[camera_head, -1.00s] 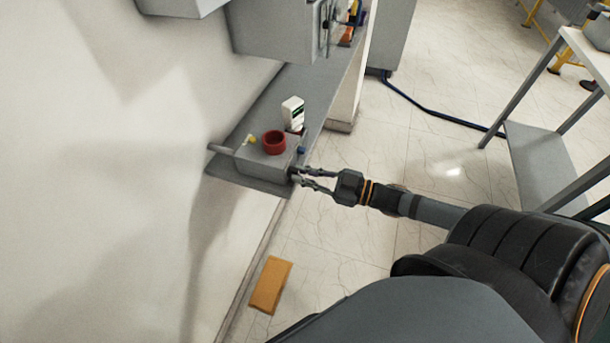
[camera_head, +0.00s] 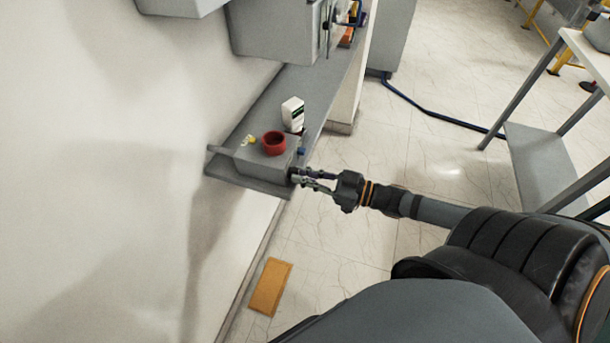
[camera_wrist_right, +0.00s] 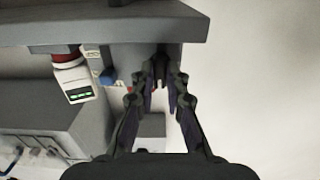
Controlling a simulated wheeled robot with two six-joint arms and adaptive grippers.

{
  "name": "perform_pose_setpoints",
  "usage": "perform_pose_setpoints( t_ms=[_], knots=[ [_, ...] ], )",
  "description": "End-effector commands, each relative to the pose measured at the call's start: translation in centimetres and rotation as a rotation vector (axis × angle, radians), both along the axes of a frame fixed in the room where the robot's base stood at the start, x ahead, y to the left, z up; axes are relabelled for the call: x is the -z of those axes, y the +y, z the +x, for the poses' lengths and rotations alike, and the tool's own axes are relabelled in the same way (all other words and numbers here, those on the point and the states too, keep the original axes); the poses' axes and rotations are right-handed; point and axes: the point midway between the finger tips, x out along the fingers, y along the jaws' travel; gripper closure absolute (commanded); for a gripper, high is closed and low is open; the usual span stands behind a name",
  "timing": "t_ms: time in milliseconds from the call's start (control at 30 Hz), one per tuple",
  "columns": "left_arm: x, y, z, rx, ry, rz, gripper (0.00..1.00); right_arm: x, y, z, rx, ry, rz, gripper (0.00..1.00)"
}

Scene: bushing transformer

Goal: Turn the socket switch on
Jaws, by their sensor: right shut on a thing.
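A grey socket box (camera_head: 262,164) sits at the near end of the wall shelf, with a red ring-shaped part (camera_head: 273,143) on its top. My right gripper (camera_head: 296,176) is at the box's right-hand face, with its fingertips shut on a small dark part there, which I take to be the switch. In the right wrist view the fingertips (camera_wrist_right: 160,78) close on this small part (camera_wrist_right: 158,82) beneath the box's edge. The fingers hide most of it, so its position cannot be read. My left gripper is not in view.
A white device (camera_head: 292,113) with a green label stands behind the red part. A small blue part (camera_head: 302,151) is near the box's right edge. Grey cabinets hang above the shelf (camera_head: 295,90). A metal rack (camera_head: 545,160) stands at right.

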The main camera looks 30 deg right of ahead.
Motion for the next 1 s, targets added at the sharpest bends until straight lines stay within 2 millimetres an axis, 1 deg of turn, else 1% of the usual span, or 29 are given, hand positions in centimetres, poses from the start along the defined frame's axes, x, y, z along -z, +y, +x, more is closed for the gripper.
perform_pose_setpoints(
  t_ms=[33, 67, 100, 533, 633, 767, 1000],
  knots=[
    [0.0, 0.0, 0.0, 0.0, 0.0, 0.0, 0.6, 0.1, 0.0, 0.0, 0.001, 0.004, 0.0, 0.83],
    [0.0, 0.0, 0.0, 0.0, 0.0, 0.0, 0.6, 0.1, 0.0, 0.0, 0.001, 0.003, 0.0, 0.79],
    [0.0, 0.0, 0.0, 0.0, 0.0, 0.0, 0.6, 0.1, 0.0, 0.0, 0.001, 0.003, 0.0, 0.77],
    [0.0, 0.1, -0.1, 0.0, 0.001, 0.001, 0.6, 0.0, 0.0, 0.0, 0.0, -0.001, -0.001, 0.77],
    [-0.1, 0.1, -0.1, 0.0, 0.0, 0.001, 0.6, 0.0, 0.0, 0.0, 0.001, -0.023, -0.027, 0.77],
    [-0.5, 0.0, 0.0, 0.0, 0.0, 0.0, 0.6, -0.2, 0.0, 0.0, 0.001, -0.134, -0.155, 0.77],
    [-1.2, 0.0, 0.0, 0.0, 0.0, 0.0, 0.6, -0.2, 0.0, 0.0, 0.002, -0.468, -0.546, 0.77]
  ],
)
